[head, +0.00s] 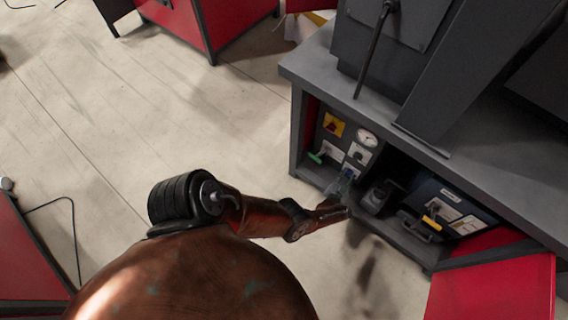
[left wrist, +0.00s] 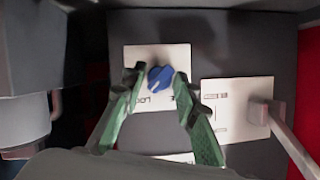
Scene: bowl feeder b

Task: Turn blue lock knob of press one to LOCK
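The blue lock knob (left wrist: 160,76) sits on a white label plate (left wrist: 172,53) on a dark panel in the left wrist view. Partly hidden lettering shows below the knob; I cannot tell its setting. My left gripper (left wrist: 158,85) is open, with one green fingertip on each side of the knob. I cannot tell whether either finger touches it. In the head view my left gripper (head: 346,192) reaches the panel low in the grey press cabinet (head: 420,142), and the knob is small and partly hidden there. My right gripper is not in view.
A second white plate (left wrist: 219,92) with a protruding lever (left wrist: 285,132) is right of the knob. In the head view a yellow switch plate (head: 333,124), a round gauge (head: 367,137) and a green handle (head: 316,158) are nearby. A red panel (head: 495,290) stands at right.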

